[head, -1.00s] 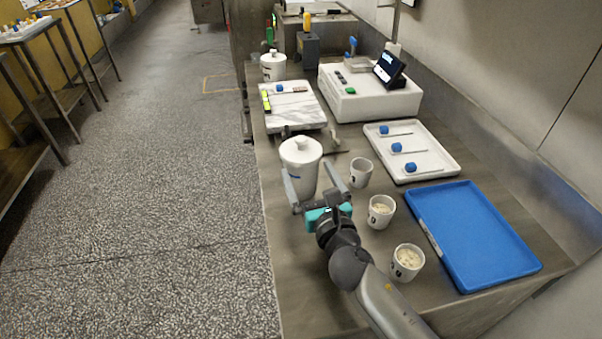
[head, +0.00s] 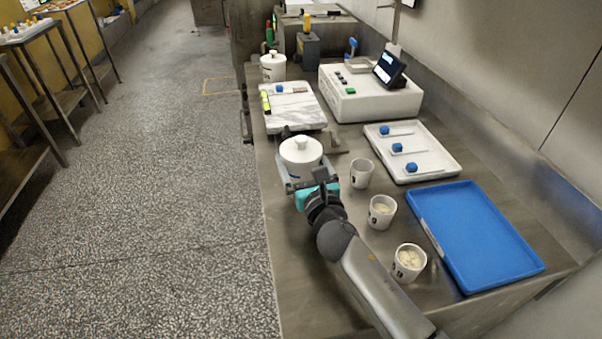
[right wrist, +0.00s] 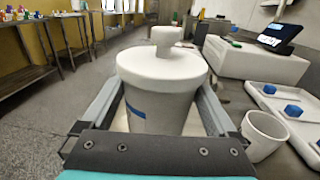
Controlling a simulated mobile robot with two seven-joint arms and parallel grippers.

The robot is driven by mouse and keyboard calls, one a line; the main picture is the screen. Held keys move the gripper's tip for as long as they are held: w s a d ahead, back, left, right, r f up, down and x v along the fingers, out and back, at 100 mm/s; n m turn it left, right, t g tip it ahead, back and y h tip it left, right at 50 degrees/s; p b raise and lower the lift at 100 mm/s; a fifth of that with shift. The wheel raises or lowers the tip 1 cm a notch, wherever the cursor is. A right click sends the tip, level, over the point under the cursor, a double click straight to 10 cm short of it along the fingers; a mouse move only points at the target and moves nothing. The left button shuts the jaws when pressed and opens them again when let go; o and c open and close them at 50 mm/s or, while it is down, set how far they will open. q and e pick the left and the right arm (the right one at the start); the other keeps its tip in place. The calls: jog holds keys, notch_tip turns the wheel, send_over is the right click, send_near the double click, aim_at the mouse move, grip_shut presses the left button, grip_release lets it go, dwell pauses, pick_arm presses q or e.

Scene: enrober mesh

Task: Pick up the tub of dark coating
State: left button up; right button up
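A white lidded tub (head: 301,152) with a round knob stands upright near the left edge of the steel bench. It fills the middle of the right wrist view (right wrist: 160,85), where a blue mark shows on its side. Its contents are hidden. My right gripper (head: 308,182) is around this tub, with one finger on each side below the lid. The fingers look spread, with narrow gaps beside the tub wall. A second white lidded tub (head: 273,67) stands at the far end of the bench. My left gripper is not in view.
Three white cups (head: 381,212) stand close to the right of my right arm. A blue tray (head: 517,262) and a white tray (head: 447,164) with blue-ended tools lie further right. Behind the tub are a marble slab (head: 312,122) and a white machine (head: 350,106).

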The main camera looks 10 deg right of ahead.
grip_shut()
jog(key=shift+r, duration=0.1)
dwell(0.4)
